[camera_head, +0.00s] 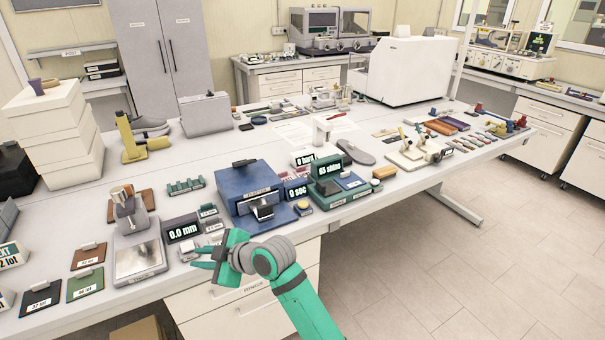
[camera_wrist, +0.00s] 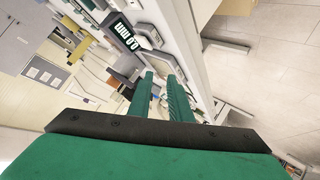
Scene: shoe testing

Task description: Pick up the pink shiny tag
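My gripper (camera_head: 198,256) is at the table's front edge, its green fingers pointing left, near the grey device with the "0.0 mm" display (camera_head: 183,231). In the wrist view the two fingers of my gripper (camera_wrist: 160,77) stand apart with a gap between them. I see nothing held there. I cannot pick out the pink shiny tag for certain. Small pinkish-red pieces (camera_head: 284,176) lie behind the "0 soc" display, between the blue device and the green device, well away from my gripper. They are too small to tell apart.
The blue device (camera_head: 248,188) and the green device (camera_head: 338,186) stand right of and behind my gripper. A steel-plated scale (camera_head: 138,260) is to the left. Labelled swatches (camera_head: 86,284) lie at the far left. The floor (camera_head: 480,270) at the right is clear.

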